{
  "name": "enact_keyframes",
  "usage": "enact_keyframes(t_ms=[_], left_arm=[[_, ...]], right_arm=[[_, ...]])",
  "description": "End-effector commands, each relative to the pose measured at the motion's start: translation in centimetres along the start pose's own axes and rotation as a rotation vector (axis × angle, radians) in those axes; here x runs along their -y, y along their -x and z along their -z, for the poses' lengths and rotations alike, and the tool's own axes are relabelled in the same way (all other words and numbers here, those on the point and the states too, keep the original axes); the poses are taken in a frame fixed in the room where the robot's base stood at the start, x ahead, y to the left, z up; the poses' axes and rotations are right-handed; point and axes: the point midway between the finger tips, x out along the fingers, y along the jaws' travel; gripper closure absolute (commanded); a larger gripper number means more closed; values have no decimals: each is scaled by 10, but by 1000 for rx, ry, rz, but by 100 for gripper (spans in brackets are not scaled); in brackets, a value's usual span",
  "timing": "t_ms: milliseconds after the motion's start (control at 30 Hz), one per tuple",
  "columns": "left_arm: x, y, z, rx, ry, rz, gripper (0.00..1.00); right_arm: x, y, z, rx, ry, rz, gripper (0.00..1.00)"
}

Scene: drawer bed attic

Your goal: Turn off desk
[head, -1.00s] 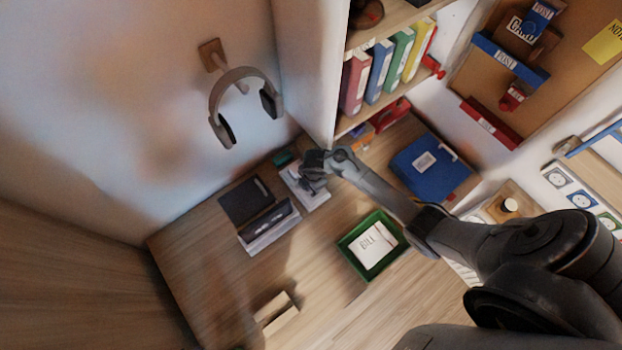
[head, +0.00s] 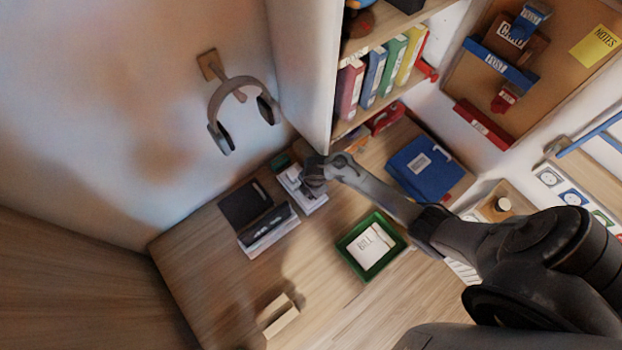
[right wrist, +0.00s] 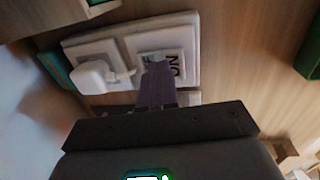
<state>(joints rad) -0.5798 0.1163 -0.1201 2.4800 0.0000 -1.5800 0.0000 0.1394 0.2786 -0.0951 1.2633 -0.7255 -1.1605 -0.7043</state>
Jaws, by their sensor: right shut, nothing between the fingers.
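A white switch and socket panel (head: 315,207) lies at the back of the wooden desk (head: 215,300), near the wall. In the right wrist view the panel (right wrist: 176,28) has a white plug (right wrist: 92,76) on its left part and a switch with an "ON" label (right wrist: 173,62) on its right part. My right gripper (head: 312,178) is shut and empty over the panel. Its fingertips (right wrist: 157,72) are at the switch and hide part of it; I cannot tell whether they touch it. My left gripper is not in view.
A green tray (head: 352,262) with a bill lies in front, and a blue binder (head: 424,168) lies to the right. Headphones (head: 218,108) hang on the wall. A bookshelf (head: 345,128) rises behind my right arm.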

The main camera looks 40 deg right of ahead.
Motion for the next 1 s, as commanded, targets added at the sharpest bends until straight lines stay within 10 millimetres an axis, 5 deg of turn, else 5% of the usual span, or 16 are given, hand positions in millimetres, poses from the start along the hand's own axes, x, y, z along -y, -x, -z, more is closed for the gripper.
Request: enact_keyframes(t_ms=[400,700,1000], left_arm=[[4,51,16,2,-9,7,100],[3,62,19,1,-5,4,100],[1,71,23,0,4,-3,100]], right_arm=[[-9,48,-2,1,-4,0,100],[-24,102,-1,-3,-4,-3,100],[-30,131,-2,0,-4,-1,100]])
